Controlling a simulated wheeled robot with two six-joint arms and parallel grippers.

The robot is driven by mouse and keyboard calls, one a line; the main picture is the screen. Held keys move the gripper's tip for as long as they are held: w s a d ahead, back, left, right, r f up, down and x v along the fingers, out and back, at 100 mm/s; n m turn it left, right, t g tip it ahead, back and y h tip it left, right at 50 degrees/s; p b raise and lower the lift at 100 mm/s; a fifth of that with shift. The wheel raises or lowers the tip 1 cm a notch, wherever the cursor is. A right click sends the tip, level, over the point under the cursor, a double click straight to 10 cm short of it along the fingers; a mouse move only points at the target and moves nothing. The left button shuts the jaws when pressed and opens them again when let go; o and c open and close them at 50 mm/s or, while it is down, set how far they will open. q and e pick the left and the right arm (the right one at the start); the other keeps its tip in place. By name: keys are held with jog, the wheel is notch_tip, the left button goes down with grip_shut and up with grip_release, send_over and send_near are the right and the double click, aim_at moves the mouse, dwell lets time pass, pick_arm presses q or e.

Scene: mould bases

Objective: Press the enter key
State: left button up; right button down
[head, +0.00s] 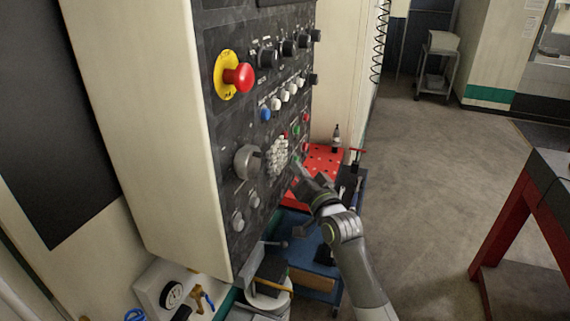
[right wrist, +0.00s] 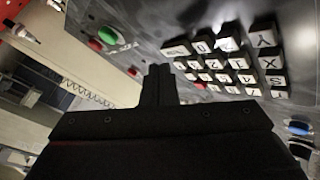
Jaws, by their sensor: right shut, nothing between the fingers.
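A keypad of pale keys (head: 277,156) sits low on the dark control panel (head: 228,120). In the right wrist view its lettered keys (right wrist: 265,62) show at the upper right, some marked Y, X and S. I cannot tell which key is enter. My right gripper (head: 296,172) is shut and empty, at the right side of the keypad and close to the panel face. In the right wrist view the dark fingertips (right wrist: 158,70) point toward the panel, left of the lettered keys. I cannot tell whether they touch it. My left gripper is not in view.
A red emergency stop (head: 238,77) on a yellow disc, a large grey knob (head: 247,162) and a blue button (head: 265,114) are on the panel. A green button (right wrist: 117,38) is near the fingertips. A red perforated tray (head: 322,160) and tools lie behind.

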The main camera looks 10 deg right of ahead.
jog(key=shift+w+a, duration=0.25)
jog(key=shift+a, duration=0.15)
jog(key=shift+w+a, duration=0.2)
jog(key=shift+a, duration=0.1)
dwell(0.8)
jog(key=shift+d, duration=0.1)
jog(key=shift+s+d+p, duration=0.45)
jog(key=shift+s+d, duration=0.05)
jog(key=shift+d, duration=0.1)
jog(key=shift+d, duration=0.1)
jog(key=shift+s+d+p, duration=0.25)
jog(key=shift+s+d, duration=0.45)
jog(key=shift+d, duration=0.3)
jog(key=shift+s+d+p, duration=0.2)
jog(key=shift+s+d, duration=0.5)
jog(key=shift+d, duration=0.25)
